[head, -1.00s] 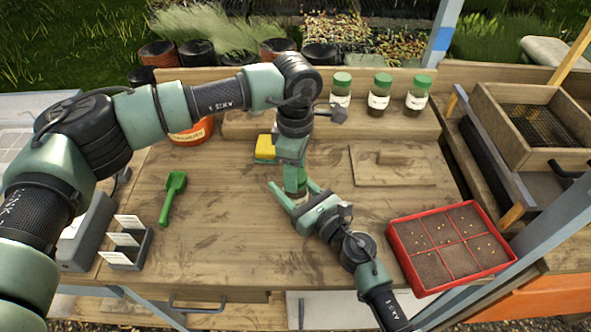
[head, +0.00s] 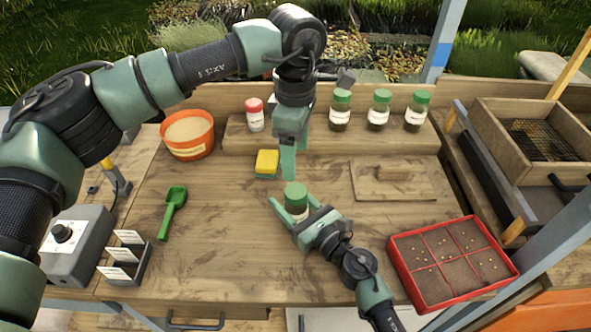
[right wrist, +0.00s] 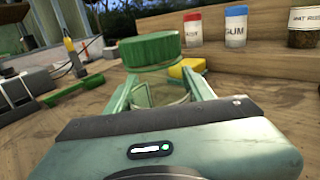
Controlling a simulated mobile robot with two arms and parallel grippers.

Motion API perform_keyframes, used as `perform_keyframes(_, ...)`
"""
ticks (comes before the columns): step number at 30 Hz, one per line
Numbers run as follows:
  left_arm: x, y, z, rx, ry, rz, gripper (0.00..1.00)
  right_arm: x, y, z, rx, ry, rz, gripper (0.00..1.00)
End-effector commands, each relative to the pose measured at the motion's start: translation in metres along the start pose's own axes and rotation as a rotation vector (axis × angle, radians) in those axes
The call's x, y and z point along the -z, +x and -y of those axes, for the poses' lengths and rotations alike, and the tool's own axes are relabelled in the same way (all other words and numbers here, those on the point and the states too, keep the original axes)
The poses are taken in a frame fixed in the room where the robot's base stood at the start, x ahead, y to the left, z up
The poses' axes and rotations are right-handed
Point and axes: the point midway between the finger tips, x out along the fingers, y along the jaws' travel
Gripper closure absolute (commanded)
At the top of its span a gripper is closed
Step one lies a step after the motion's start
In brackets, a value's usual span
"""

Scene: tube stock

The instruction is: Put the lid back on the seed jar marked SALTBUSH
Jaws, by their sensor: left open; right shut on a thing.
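The seed jar (head: 297,207) stands on the bench between the fingers of my right gripper (head: 294,212), which is shut on it. The green lid (head: 296,190) sits on top of the jar and looks level. The right wrist view shows the lid (right wrist: 155,50) over the clear glass body (right wrist: 168,93), with a finger on each side. The jar's label cannot be read. My left gripper (head: 288,168) is open and empty, pointing down above and slightly behind the lid, apart from it.
Several labelled jars stand on the back shelf, including a green-lidded one (head: 378,110) and a red-lidded one (head: 255,115). A yellow sponge (head: 267,161), wooden board (head: 395,178), red seed tray (head: 392,243), green scoop (head: 172,210) and orange pot (head: 187,135) surround clear bench space.

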Motion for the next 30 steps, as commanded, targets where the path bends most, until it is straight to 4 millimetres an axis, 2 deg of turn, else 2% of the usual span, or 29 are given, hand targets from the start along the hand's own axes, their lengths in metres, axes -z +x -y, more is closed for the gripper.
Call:
perform_keyframes(3,0.000,-0.013,0.000,0.000,0.001,0.000,0.30,0.000,0.000,0.000,0.000,0.000,0.000,1.00)
perform_keyframes(6,0.000,-0.018,0.000,0.000,0.001,0.000,0.30,0.000,0.000,0.000,0.000,0.000,0.000,1.00)
perform_keyframes(14,0.000,-0.019,0.000,0.000,0.001,0.000,0.30,0.000,0.000,0.000,0.000,0.000,0.000,1.00)
perform_keyframes(15,0.000,-0.019,0.000,0.000,0.001,0.001,0.30,0.000,0.000,0.000,0.000,0.000,0.000,0.42)
perform_keyframes(17,0.000,-0.019,0.000,0.001,0.001,0.001,0.30,0.000,0.000,0.000,0.000,0.000,0.000,0.25)
perform_keyframes(18,0.000,-0.019,0.000,0.001,0.001,0.001,0.30,0.000,0.000,0.000,0.000,0.000,0.000,0.22)
perform_keyframes(26,0.000,-0.019,0.000,0.001,0.001,0.000,0.30,0.000,0.000,0.000,0.000,0.000,0.000,0.22)
perform_keyframes(30,0.000,-0.018,0.000,0.001,0.001,0.001,0.30,0.002,-0.009,0.000,0.001,-0.001,-0.003,0.22)
